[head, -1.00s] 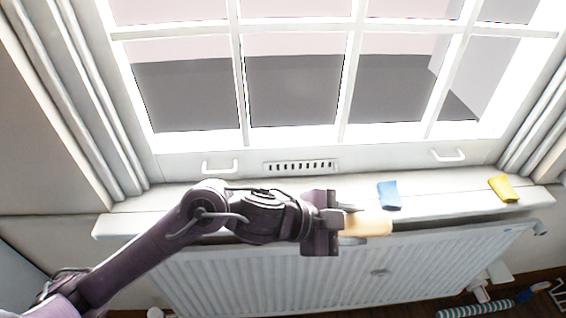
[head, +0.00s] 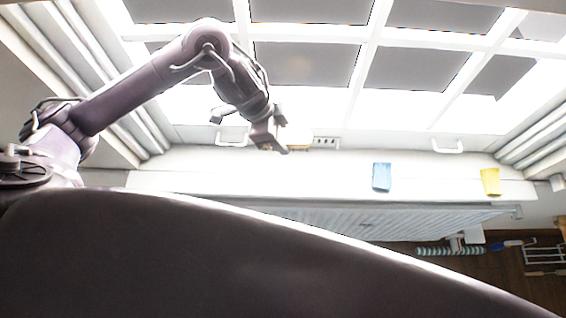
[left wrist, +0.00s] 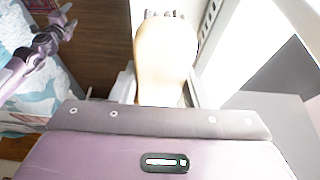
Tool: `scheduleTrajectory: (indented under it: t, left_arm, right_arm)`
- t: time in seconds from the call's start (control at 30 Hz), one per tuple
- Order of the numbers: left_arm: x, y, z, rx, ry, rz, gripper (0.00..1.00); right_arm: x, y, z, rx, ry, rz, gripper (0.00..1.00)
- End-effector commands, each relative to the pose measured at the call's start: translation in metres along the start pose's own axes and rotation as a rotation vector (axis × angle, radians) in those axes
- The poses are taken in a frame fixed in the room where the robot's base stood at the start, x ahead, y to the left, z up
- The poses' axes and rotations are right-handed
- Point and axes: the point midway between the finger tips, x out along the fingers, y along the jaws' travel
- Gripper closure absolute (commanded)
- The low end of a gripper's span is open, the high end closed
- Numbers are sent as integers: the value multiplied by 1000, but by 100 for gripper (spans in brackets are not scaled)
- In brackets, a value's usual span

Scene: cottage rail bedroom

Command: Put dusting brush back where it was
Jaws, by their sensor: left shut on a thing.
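My left gripper (head: 272,136) is in front of the lower window frame, above the sill. It is shut on a pale cream, rounded thing, likely the dusting brush (left wrist: 165,60), which shows between the fingers in the left wrist view with small dark tips at its far end. In the head view the held thing (head: 293,135) is washed out against the bright frame. It appears to be clear of the sill.
The white sill (head: 300,170) holds a blue cloth or sponge (head: 382,177) and a yellow one (head: 490,181). A radiator (head: 400,222) is below. A striped roll (head: 450,251) and a wire rack (head: 545,256) are at lower right. The sill's middle is clear.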

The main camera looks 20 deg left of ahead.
Motion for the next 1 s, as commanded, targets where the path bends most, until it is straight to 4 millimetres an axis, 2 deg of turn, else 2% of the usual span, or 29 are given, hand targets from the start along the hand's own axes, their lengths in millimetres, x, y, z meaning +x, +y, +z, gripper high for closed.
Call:
scheduleTrajectory:
  t: [0.1,0.43,0.57,1.0]
  left_arm:
    - [26,3,10,-8,3,10,77]
    - [93,5,37,-13,6,13,77]
    - [105,0,40,-6,11,-1,77]
    - [149,2,62,-4,-1,5,77]
  right_arm:
    - [3,0,0,0,0,0,36]
    - [5,0,0,0,0,0,36]
    - [2,0,0,1,0,0,36]
    - [0,0,-1,1,0,0,36]
